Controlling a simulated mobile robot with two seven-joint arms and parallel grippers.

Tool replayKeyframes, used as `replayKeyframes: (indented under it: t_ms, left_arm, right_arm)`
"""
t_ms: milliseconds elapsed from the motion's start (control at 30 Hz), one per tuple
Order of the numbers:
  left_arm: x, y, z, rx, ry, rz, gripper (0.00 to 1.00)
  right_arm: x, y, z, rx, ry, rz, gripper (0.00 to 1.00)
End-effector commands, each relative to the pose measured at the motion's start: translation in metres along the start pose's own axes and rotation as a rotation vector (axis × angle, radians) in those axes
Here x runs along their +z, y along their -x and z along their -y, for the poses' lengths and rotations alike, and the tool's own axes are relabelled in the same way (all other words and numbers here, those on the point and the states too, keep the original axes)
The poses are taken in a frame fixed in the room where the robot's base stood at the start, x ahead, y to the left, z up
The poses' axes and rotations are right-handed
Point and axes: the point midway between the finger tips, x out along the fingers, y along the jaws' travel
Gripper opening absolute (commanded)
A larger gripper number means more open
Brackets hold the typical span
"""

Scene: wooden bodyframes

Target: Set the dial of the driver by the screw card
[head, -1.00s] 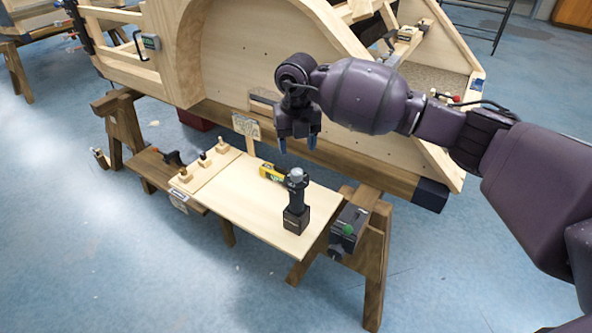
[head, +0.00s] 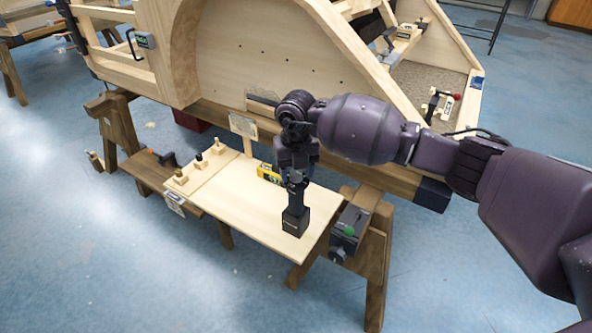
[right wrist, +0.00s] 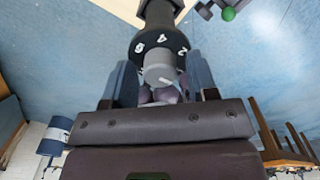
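The dark driver (head: 295,220) stands upright on its black base on the pale board. In the right wrist view its black collar (right wrist: 150,45) carries white numerals, and a grey knob (right wrist: 158,70) ends it. My right gripper (head: 297,172) points down over the driver's top. In the right wrist view its two blue-grey fingers (right wrist: 162,84) stand on either side of the knob, with a gap on each side, so it is open. A small card (head: 243,125) stands at the board's back edge; its marks are too small to read. My left gripper is out of view.
The pale board (head: 245,212) rests on sawhorses before a large wooden frame (head: 225,65). A yellow and black object (head: 269,174) lies just behind the driver. A grey device with a green knob (head: 348,230) sits at the board's right edge.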

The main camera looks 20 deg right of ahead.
Motion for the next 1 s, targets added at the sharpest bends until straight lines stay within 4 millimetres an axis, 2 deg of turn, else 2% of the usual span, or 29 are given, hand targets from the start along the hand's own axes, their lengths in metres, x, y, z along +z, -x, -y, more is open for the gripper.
replayKeyframes:
  t_ms: [33,267,633,1000]
  left_arm:
    - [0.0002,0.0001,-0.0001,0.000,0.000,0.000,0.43]
    - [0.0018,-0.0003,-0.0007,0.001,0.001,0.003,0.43]
    - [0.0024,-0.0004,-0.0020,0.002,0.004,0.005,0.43]
    - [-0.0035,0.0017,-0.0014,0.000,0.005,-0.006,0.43]
  right_arm:
    - [-0.0001,-0.0002,-0.0001,0.000,0.000,0.000,0.45]
    - [-0.0001,-0.0003,-0.0001,0.000,0.000,-0.001,0.10]
    - [0.0000,0.0002,0.0002,-0.001,0.062,0.000,0.09]
    - [0.0001,0.0011,0.0004,-0.002,0.346,0.000,0.09]
